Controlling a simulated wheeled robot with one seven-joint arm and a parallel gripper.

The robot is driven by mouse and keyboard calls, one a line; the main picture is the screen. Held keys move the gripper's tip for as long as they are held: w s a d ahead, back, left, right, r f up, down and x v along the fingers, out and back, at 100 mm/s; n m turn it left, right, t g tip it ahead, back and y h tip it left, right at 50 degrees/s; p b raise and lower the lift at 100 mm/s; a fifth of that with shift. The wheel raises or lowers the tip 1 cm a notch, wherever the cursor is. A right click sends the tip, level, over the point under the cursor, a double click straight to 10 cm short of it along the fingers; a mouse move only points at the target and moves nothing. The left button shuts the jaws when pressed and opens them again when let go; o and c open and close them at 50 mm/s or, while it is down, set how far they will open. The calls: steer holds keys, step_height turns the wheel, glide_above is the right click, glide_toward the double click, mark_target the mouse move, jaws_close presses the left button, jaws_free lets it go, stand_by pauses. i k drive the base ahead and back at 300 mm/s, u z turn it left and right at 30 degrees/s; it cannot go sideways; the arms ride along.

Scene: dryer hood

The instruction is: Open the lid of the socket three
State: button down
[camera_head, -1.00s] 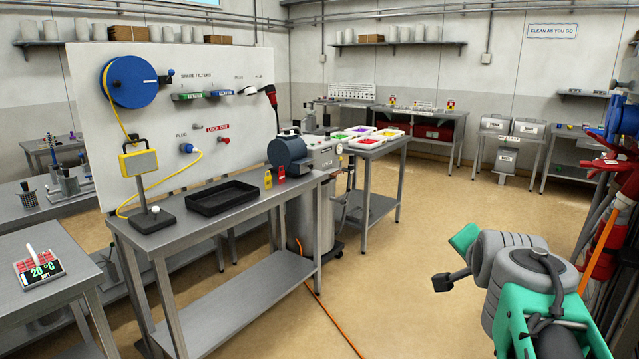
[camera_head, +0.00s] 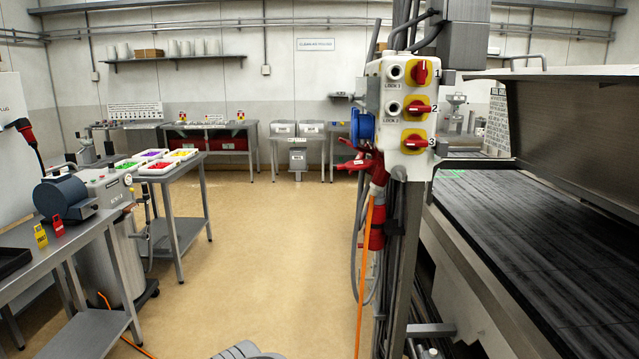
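The switch box (camera_head: 398,72) hangs on a grey post right of the middle. Its front has red rotary switches on yellow plates, marked 1, 2 and 3; switch three (camera_head: 415,143) is the lowest. On the box's left side are a blue socket (camera_head: 362,128) and, below it, red socket parts (camera_head: 358,163) that stick out to the left. They are seen edge-on, so I cannot tell which is socket three or whether its lid is shut. A red plug (camera_head: 378,205) with an orange cable hangs under them. My gripper is out of view; only a grey piece of my arm shows at the bottom edge.
A conveyor machine with a raised hood (camera_head: 570,135) stands at the right. A workbench (camera_head: 60,245) and a table with coloured bins (camera_head: 160,168) stand at the left. The floor (camera_head: 265,255) between them is clear, with an orange cable at the lower left.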

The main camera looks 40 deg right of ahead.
mark_target(357, 165)
steer(key=z, duration=2.4)
steer(key=k, duration=1.05)
steer(key=u, duration=1.55)
steer(key=i, duration=1)
steer(key=u, duration=0.05)
